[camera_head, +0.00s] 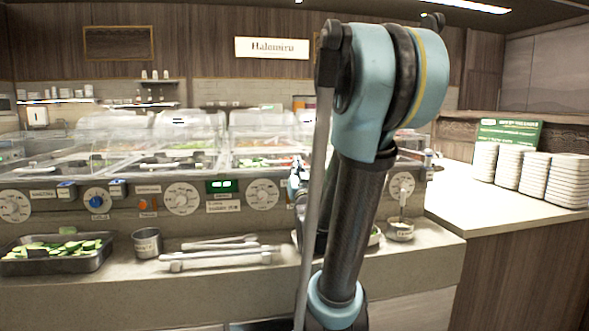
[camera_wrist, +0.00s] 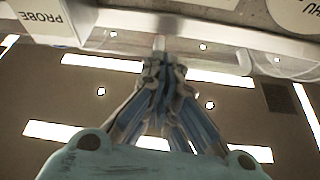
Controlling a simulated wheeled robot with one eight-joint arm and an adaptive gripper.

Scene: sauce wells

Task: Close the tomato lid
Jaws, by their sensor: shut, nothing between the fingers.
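Clear plastic lids (camera_head: 186,125) stand over the food wells at the back of the counter in the head view. Another clear lid (camera_head: 255,122) is to their right, with red and green food (camera_head: 262,161) below it. I cannot tell which lid is the tomato one; my arm hides part of the row. My gripper (camera_wrist: 160,66) is shut and empty, its fingertips close to the counter's front edge in the wrist view. In the head view my gripper (camera_head: 296,183) is mostly hidden behind my arm, near the control panel.
The panel below the wells carries dials (camera_head: 182,198) and a green display (camera_head: 221,186). On the front ledge are a tray of sliced cucumber (camera_head: 55,266), a metal cup (camera_head: 147,243), tongs (camera_head: 220,260) and a small bowl (camera_head: 400,231). Stacked white plates (camera_head: 535,175) stand at right.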

